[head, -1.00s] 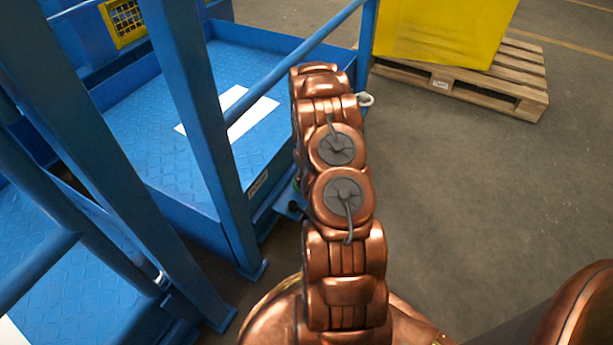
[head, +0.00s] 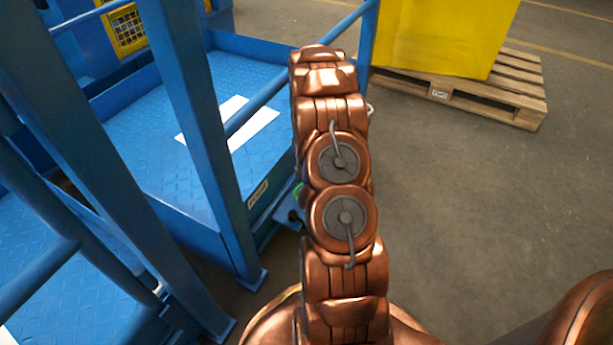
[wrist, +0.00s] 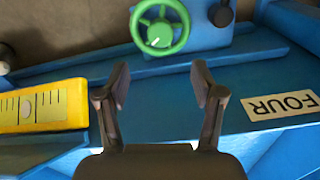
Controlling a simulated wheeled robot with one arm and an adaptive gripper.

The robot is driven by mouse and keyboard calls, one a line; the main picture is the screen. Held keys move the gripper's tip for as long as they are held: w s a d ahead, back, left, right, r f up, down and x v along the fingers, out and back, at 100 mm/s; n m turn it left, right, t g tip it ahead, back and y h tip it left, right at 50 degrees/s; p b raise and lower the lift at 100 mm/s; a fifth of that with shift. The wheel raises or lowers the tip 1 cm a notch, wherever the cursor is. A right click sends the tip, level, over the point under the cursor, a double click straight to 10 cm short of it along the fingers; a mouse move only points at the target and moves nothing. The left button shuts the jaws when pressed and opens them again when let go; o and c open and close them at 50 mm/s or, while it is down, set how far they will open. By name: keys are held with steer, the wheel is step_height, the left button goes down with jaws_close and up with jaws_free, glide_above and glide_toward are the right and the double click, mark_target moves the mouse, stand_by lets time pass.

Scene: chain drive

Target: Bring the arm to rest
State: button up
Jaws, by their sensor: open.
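My gripper (wrist: 162,88) shows in the wrist view with its two dark fingers apart and nothing between them. Beyond the fingertips, toward the top of the picture, is a green handwheel (wrist: 160,27) on a blue mount. A label reading FOUR (wrist: 282,106) is on the blue surface to the right of the fingers. In the head view my copper-coloured arm stands up the middle of the picture and hides what lies behind it. The gripper itself does not show there.
A yellow scale plate (wrist: 45,106) is left of the fingers. In the head view, blue framework (head: 205,130) and a blue platform (head: 165,165) fill the left. A yellow block (head: 440,35) stands on a wooden pallet (head: 520,105). The grey floor (head: 480,210) at right is clear.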

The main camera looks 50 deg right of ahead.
steer(key=shift+r, duration=1.05)
steer(key=shift+s, duration=0.1)
